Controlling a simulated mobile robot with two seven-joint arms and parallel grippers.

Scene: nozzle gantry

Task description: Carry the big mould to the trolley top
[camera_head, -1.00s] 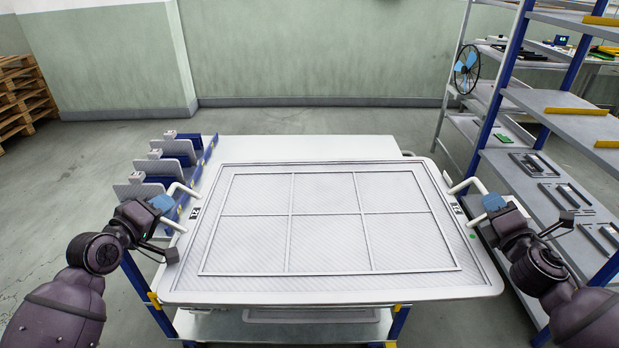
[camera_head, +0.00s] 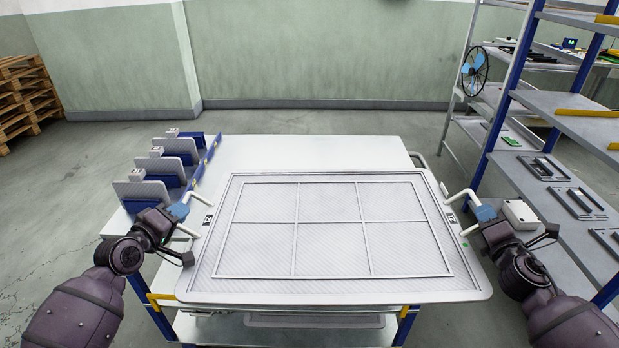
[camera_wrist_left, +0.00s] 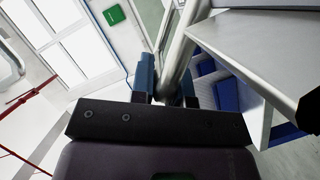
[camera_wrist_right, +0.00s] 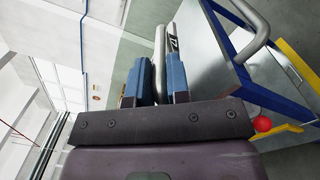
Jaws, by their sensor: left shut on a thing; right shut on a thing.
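The big mould (camera_head: 325,235) is a wide pale panel with a raised rim and a six-part grid frame, with white handles on both short sides. My left gripper (camera_head: 179,211) is shut on its left handle, and my right gripper (camera_head: 484,213) on its right handle. The mould looks about level and covers the near part of the white trolley top (camera_head: 290,152). I cannot tell whether it touches the top. The left wrist view shows the handle between the fingers (camera_wrist_left: 168,92); the right wrist view shows the other handle between those fingers (camera_wrist_right: 156,82).
A blue rack with upright grey plates (camera_head: 142,192) stands along the trolley's left side. A shelf unit (camera_head: 550,165) with flat frames and a white box (camera_head: 519,214) stands close on the right. The trolley top behind the mould is clear. Pallets (camera_head: 25,95) stand far left.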

